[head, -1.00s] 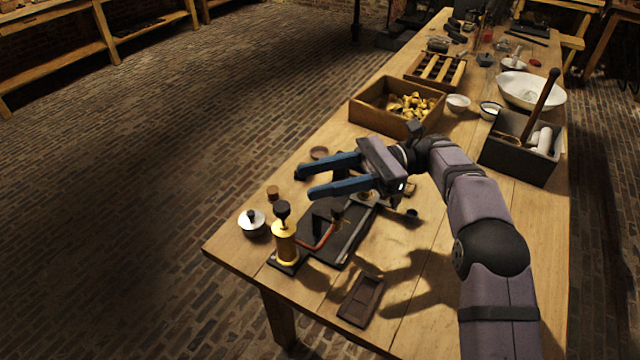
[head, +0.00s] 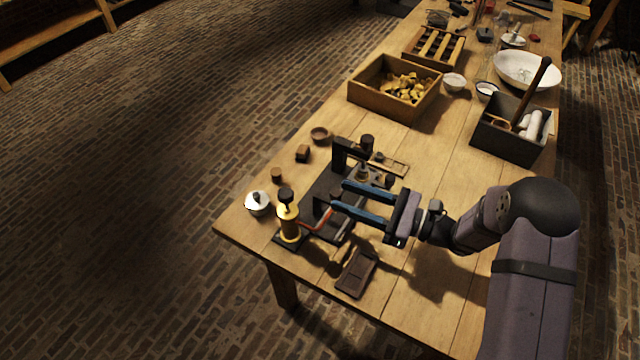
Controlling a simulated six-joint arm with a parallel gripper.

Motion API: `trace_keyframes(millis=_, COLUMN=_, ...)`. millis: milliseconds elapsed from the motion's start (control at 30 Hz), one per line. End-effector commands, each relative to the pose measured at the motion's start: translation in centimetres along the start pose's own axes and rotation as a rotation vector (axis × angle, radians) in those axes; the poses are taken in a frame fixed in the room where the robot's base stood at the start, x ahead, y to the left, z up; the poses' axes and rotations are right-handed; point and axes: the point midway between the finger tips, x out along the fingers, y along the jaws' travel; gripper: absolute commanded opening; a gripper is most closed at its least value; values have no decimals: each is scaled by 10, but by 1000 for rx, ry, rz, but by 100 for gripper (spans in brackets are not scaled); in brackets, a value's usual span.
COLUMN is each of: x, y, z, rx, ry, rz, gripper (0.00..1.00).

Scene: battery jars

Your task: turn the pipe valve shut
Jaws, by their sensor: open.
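Nothing shows between the fingers. The fingers hide part of the stand and perhaps the pipe's far end. I cannot tell whether they touch anything.
A silver lidded pot (head: 257,204) stands left of the cylinder, and a dark tray (head: 357,273) lies in front. An upright black arm (head: 340,155) rises behind my fingers. A wooden box (head: 370,95) and a grey bin (head: 490,140) stand farther back.

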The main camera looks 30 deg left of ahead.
Motion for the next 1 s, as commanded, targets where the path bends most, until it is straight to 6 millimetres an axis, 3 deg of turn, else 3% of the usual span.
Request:
trace_keyframes(millis=367, x=10, y=2, z=-4, rx=-14, ry=10, rz=-10, gripper=40)
trace_keyframes(millis=800, x=62, y=2, z=-3, rx=-12, ry=10, rz=-9, gripper=40)
trace_keyframes(millis=1000, x=74, y=1, z=-4, rx=-12, ry=9, rz=-11, gripper=40)
